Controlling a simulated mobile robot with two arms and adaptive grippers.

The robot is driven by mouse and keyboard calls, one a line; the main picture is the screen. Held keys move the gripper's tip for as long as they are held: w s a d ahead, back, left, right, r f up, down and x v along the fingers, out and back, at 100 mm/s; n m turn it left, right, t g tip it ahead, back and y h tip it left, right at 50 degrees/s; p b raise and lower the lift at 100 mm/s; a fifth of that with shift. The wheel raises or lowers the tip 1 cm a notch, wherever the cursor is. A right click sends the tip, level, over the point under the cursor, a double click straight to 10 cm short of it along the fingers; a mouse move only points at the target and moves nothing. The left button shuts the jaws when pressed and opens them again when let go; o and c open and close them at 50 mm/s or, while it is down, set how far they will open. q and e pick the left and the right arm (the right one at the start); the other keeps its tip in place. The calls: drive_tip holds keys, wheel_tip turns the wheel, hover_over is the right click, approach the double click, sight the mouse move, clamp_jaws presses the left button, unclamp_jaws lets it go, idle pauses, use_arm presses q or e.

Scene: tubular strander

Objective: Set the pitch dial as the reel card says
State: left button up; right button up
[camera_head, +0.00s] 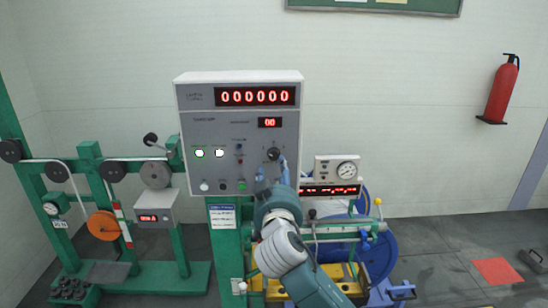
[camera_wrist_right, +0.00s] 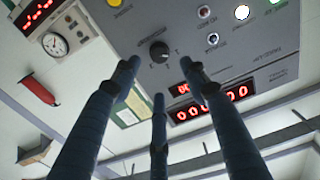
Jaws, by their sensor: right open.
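The pitch dial is likely the black knob (camera_head: 273,154) on the right of the grey control panel (camera_head: 200,124); the same knob (camera_wrist_right: 159,51) shows ahead of the fingers in the wrist view. My right gripper (camera_head: 272,168) is open just below the knob, with its fingers spread and pointing at the panel. In the wrist view a gap seems to lie between fingertips and knob; I cannot tell its depth. The small red display (camera_head: 270,122) above the knob seems to read 00. No reel card can be picked out with certainty. My left gripper is not in view.
The panel also has lit indicators (camera_head: 210,153), small buttons and a large display (camera_head: 256,96) of zeros. A gauge box (camera_head: 336,168) stands close right of the gripper, above a blue reel (camera_head: 382,240). Green frames with pulleys (camera_head: 156,174) stand left.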

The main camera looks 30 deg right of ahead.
sight(274, 157)
drive_tip(key=p+x, duration=0.2)
drive_tip(key=x, duration=0.5)
drive_tip(key=shift+w+d+p, duration=0.15)
drive_tip(key=shift+w+p, duration=0.15)
drive_tip(key=shift+p, duration=0.05)
drive_tip(key=shift+w+d, duration=0.3)
drive_tip(key=shift+w, duration=0.2)
drive_tip(key=shift+f, duration=0.1)
clamp_jaws()
